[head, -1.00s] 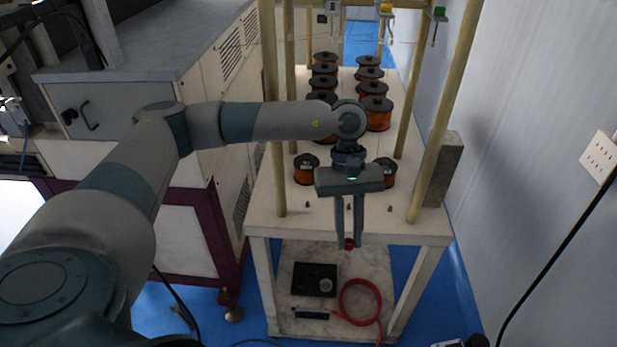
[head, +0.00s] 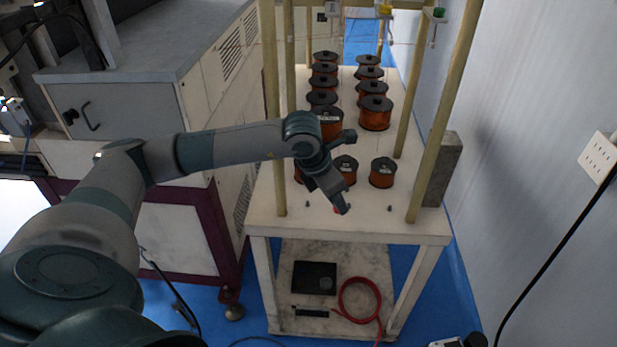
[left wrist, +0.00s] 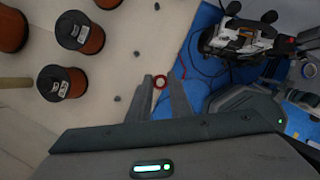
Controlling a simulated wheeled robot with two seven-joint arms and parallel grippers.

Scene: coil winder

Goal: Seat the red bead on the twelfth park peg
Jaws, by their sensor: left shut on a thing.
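The red bead (head: 336,210) shows as a small red spot at my left gripper's fingertips, over the front part of the white table. I cannot tell whether the bead touches a peg, or which is the twelfth. My right gripper is not in view.
Several copper-wire spools (head: 375,113) stand on the table (head: 275,205), the nearest just behind my gripper. Wooden posts (head: 436,130) rise at the table's sides. A grey block (head: 444,168) stands at the right. A red hose loop (head: 360,301) lies on the lower shelf.

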